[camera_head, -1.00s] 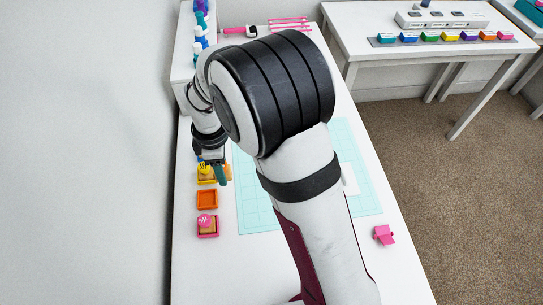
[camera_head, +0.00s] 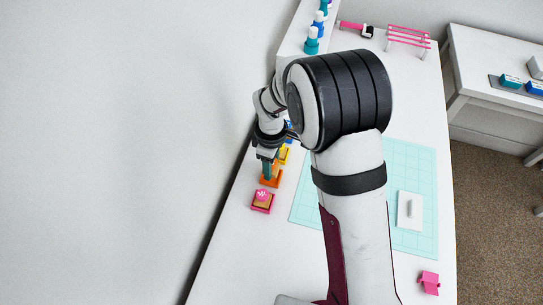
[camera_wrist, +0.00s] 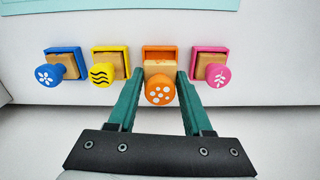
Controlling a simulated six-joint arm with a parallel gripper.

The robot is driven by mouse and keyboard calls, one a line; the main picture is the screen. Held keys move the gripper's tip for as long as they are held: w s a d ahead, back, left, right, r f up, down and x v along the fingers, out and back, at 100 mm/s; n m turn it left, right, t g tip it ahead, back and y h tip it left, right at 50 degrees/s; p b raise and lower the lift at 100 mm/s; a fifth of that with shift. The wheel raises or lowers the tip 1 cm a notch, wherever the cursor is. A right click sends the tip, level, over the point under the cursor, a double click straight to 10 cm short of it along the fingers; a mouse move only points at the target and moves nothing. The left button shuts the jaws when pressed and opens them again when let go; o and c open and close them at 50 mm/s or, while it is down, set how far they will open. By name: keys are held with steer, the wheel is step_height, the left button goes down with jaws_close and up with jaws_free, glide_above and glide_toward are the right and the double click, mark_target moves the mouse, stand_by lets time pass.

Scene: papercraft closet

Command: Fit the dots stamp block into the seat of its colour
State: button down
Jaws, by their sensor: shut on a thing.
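The dots stamp block, with a wooden body and a round orange knob with white dots (camera_wrist: 160,90), is between my gripper's teal fingers (camera_wrist: 161,76) in the wrist view. My gripper is shut on its wooden body. The orange seat (camera_wrist: 160,50) shows just behind the block, its front part hidden by it. I cannot tell whether the block is inside the seat or just above it. In the head view my gripper (camera_head: 268,170) points down at the orange seat (camera_head: 277,181), and the block is mostly hidden.
A blue flower stamp (camera_wrist: 48,75) and a yellow wave stamp (camera_wrist: 101,75) sit in their seats on one side, a pink leaf stamp (camera_wrist: 218,76) on the other. A teal mat (camera_head: 310,200), a white block (camera_head: 410,210) and a pink object (camera_head: 429,282) lie on the table.

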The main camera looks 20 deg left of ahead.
steer(key=shift+f, duration=0.55)
steer(key=shift+f, duration=0.9)
stand_by(0.8)
steer(key=shift+c, duration=1.3)
jaws_free()
steer(key=shift+r, duration=0.15)
step_height(320, 180, up, 16)
steer(key=shift+f, duration=0.2)
